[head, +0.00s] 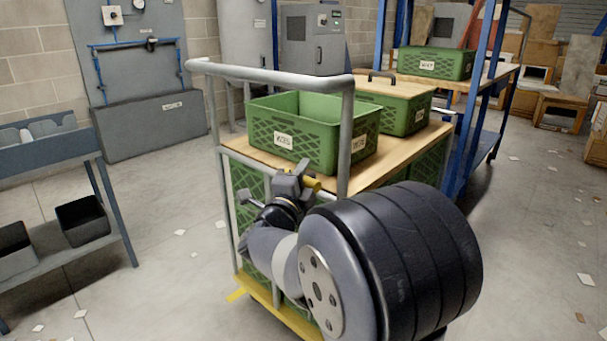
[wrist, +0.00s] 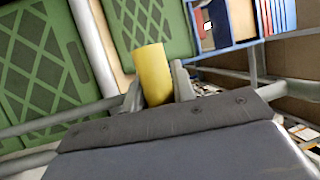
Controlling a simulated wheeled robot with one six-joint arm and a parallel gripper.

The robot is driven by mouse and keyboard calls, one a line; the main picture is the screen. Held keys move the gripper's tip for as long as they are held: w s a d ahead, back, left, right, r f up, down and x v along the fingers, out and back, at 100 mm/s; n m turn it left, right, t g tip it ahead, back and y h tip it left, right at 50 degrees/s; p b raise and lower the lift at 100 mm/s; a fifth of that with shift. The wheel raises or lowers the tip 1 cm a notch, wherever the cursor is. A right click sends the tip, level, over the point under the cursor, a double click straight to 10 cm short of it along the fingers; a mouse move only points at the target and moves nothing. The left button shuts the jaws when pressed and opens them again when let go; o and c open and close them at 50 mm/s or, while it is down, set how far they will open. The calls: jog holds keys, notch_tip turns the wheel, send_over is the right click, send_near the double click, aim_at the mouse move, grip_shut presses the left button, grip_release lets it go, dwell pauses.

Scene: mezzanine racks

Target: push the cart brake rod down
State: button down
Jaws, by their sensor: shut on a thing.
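The cart (head: 262,157) stands in the middle of the head view, with a grey tube handle and a wooden top. The yellow brake rod (wrist: 152,73) shows in the wrist view, upright in the picture between my two fingers. In the head view only a small yellow piece of the rod (head: 314,184) shows beside my gripper (head: 295,183), at the near side of the cart. My gripper, also in the wrist view (wrist: 158,86), is shut on the rod. My arm hides the cart's lower near corner and the rest of the rod.
Green crates stand on the cart, one open (head: 335,155) and one with a wooden lid (head: 405,122). A blue rack (head: 462,165) is close behind on the right. A grey shelf with dark bins (head: 83,222) stands left. The floor between is open, with paper scraps.

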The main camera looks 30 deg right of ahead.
jog(key=shift+f+b, duration=0.35)
jog(key=shift+f, duration=0.65)
jog(key=c, duration=1.2)
grip_release()
jog(key=shift+a, duration=0.1)
jog(key=shift+s+a, duration=0.25)
jog(key=p+v, duration=0.2)
jog(key=v, duration=0.8)
jog(key=shift+f, duration=0.1)
